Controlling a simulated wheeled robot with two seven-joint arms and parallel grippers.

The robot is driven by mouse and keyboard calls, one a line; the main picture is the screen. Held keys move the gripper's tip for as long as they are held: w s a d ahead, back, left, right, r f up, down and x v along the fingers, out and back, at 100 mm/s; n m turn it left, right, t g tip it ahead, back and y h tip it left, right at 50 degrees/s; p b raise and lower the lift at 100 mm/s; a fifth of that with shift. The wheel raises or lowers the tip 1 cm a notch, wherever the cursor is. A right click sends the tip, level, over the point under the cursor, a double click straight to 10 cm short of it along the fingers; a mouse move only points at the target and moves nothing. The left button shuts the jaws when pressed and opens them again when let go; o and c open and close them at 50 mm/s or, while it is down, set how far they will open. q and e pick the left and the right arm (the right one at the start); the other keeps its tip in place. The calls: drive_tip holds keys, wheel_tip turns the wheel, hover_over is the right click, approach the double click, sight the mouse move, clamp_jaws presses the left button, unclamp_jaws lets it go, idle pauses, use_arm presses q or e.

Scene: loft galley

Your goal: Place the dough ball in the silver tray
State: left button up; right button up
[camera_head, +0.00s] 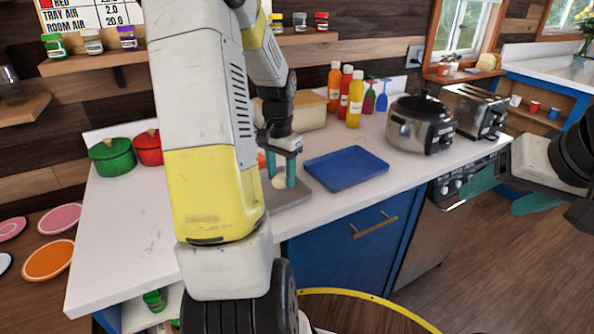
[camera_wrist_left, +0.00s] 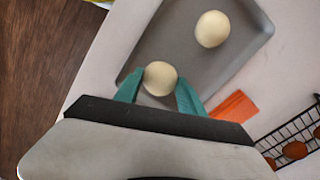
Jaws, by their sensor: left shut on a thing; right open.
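My left gripper (camera_head: 284,172) is shut on a pale dough ball (camera_head: 279,182). In the left wrist view the gripper (camera_wrist_left: 160,92) has its teal fingers on either side of this ball (camera_wrist_left: 160,78). The ball is over the near end of the silver tray (camera_wrist_left: 180,52); I cannot tell whether it touches the tray. A second dough ball (camera_wrist_left: 212,29) lies in the tray near its far corner. In the head view the tray (camera_head: 290,195) is partly hidden behind my left arm. My right gripper (camera_head: 508,190) is open and empty, off the counter's right side.
A blue tray (camera_head: 346,168) lies right of the silver tray. A cooker (camera_head: 419,124), a toaster (camera_head: 474,108) and bottles (camera_head: 355,98) stand behind. An orange item (camera_wrist_left: 233,106) and a wire basket (camera_wrist_left: 294,140) are close by the gripper. Green (camera_head: 112,156) and red pots stand left.

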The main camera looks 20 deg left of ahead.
sight(279, 190)
use_arm(q)
drive_tip(key=shift+w+a+f, duration=0.15)
drive_tip(key=shift+w+a, duration=0.8)
drive_tip(key=shift+w, duration=0.1)
drive_tip(key=shift+f, duration=1.7)
drive_tip(key=shift+f, duration=0.2)
drive_tip(key=o, duration=1.3)
drive_tip(key=shift+o, duration=0.2)
drive_tip(key=shift+r, duration=0.1)
